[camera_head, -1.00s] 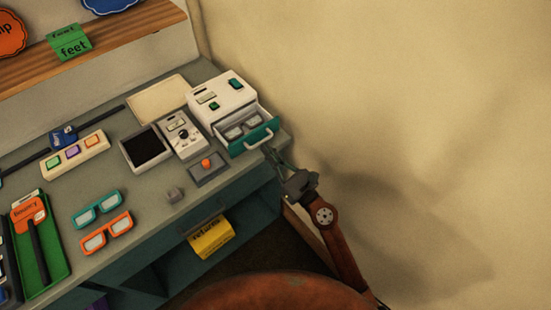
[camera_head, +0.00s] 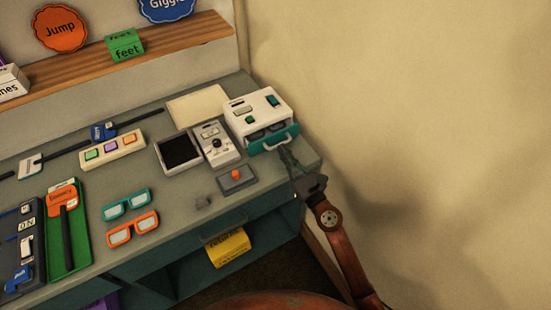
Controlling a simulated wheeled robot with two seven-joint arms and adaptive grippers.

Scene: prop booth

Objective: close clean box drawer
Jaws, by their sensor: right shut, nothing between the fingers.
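The clean box (camera_head: 256,103) is a white box with green buttons on top, at the back right of the counter. Its teal-fronted drawer (camera_head: 274,140) is partly open toward the front, and dark-lensed glasses show in the narrow gap. A white handle runs along the drawer front. My right gripper (camera_head: 288,158) is shut and empty, with its fingertips at the drawer front near its right end. I cannot tell for sure whether they touch it. My left gripper is not in view.
A grey device with a knob (camera_head: 217,143), a dark-screened tray (camera_head: 179,152) and an orange button plate (camera_head: 237,179) stand left of the box. The wall is close on the right.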

